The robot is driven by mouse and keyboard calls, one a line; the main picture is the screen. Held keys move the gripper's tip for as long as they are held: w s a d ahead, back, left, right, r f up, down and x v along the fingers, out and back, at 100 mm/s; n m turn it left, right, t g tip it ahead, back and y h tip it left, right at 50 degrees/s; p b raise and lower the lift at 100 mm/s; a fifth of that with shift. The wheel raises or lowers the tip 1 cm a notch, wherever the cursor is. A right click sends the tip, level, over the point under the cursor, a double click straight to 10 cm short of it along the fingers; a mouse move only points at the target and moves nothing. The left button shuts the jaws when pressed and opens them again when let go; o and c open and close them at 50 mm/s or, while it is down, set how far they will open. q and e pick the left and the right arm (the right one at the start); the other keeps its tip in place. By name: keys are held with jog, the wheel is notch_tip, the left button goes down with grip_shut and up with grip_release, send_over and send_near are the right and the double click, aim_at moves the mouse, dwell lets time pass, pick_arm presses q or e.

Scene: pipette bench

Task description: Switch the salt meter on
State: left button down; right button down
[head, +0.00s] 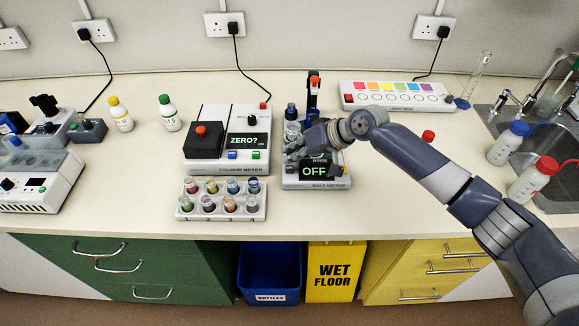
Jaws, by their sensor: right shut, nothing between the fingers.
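The salt meter (316,184) stands on the bench right of the colour meter, and its dark display (314,171) reads OFF. Small buttons show on its front beside the display, a green one (290,169) at the left and a blue one at the right. My right arm reaches in from the right, and my right gripper (303,147) is shut and empty above the back part of the salt meter. It hides part of the meter's top. Whether a fingertip touches the meter cannot be told. My left gripper is not in view.
The colour meter (200,168) reads ZERO?, with a rack (222,215) of several coloured vials before it. A light box (392,98) lies behind my right arm. Wash bottles (508,142) stand by the sink at the right.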

aim_at(292, 165)
jog(key=shift+f, duration=0.15)
jog(key=shift+f, duration=0.3)
jog(key=shift+f+b, duration=0.3)
jog(key=shift+f, duration=0.2)
dwell(0.5)
jog(key=shift+r, duration=0.15)
jog(key=shift+r+p, duration=0.8)
jog(key=shift+p, duration=0.1)
jog(key=shift+r, duration=0.1)
notch_tip(292, 165, up, 6)
jog(key=p, duration=0.5)
jog(key=shift+p, duration=0.3)
